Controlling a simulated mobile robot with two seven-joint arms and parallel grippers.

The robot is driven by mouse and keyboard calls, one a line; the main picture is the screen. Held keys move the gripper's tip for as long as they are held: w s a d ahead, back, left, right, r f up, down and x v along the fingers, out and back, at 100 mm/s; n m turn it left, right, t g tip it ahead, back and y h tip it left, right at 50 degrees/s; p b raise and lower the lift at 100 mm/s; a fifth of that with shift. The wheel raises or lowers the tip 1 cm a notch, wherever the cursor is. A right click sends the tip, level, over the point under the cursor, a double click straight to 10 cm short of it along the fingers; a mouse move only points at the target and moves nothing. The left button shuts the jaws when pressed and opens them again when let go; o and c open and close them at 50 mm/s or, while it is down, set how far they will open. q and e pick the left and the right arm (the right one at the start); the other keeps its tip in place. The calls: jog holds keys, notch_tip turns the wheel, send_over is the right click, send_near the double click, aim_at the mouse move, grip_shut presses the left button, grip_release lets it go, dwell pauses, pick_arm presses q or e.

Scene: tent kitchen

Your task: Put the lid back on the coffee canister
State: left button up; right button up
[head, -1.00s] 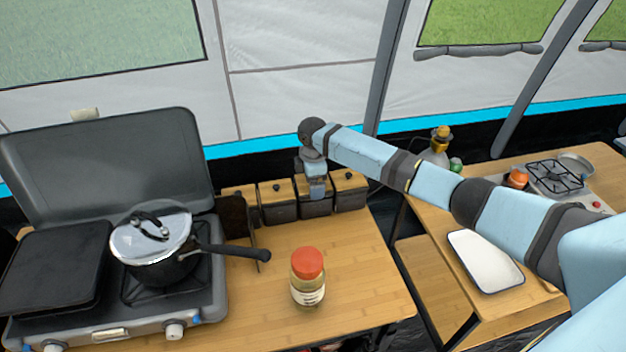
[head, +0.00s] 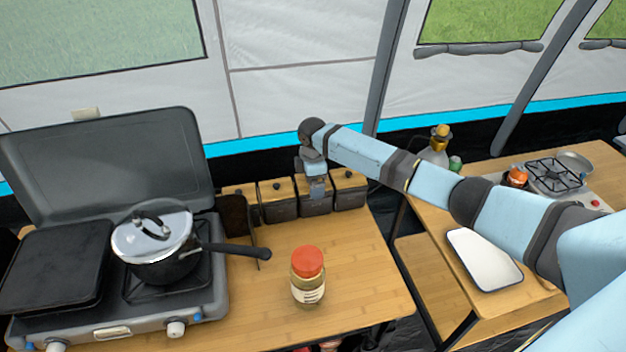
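Several dark canisters with wooden lids stand in a row at the back of the wooden table; I cannot tell which one holds coffee. One canister (head: 278,210) has its lid (head: 277,188) with a black knob seated on top. The canister at the right end (head: 350,200) also has a lid with a knob. My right gripper (head: 317,194) points down at the canister between those two (head: 315,208), over its wooden top. Its fingertips are too small and partly hidden to show whether they grip a lid. My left gripper is out of view.
A jar with a red lid (head: 308,278) stands in front of the canisters. A camp stove (head: 205,300) with a lidded pot (head: 155,245) is on the left, its handle reaching over the table. A white tray (head: 484,262) lies on the right table.

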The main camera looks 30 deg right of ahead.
jog(key=shift+f, duration=0.2)
dwell(0.5)
jog(key=o, duration=0.6)
